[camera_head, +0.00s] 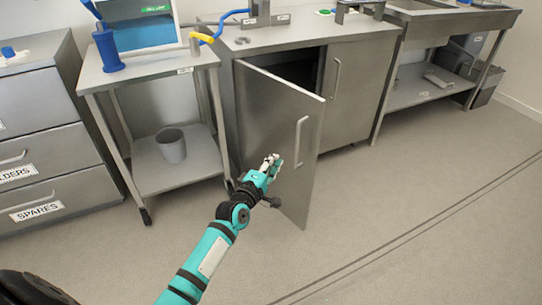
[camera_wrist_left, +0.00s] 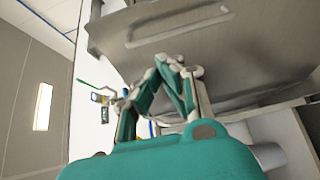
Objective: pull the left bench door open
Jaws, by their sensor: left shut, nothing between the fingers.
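The left bench door (camera_head: 270,115) is a grey metal panel hinged at its left side. It stands swung out from the bench, with a dark gap behind its top edge. Its bar handle (camera_head: 300,141) is upright near the free edge. My left gripper (camera_head: 271,160) is in front of the door's outer face, left of the handle and apart from it in the picture. In the left wrist view the gripper's fingertips (camera_wrist_left: 172,62) are together and empty, with the handle (camera_wrist_left: 178,27) beyond them. I cannot tell whether the fingers touch the door. My right gripper is not in view.
The right bench door (camera_head: 352,95) is shut. A metal trolley (camera_head: 180,170) with a grey bucket (camera_head: 171,145) stands left of the bench. A drawer cabinet (camera_head: 45,140) is at far left, a sink table (camera_head: 430,95) at right. The floor (camera_head: 400,210) in front is clear.

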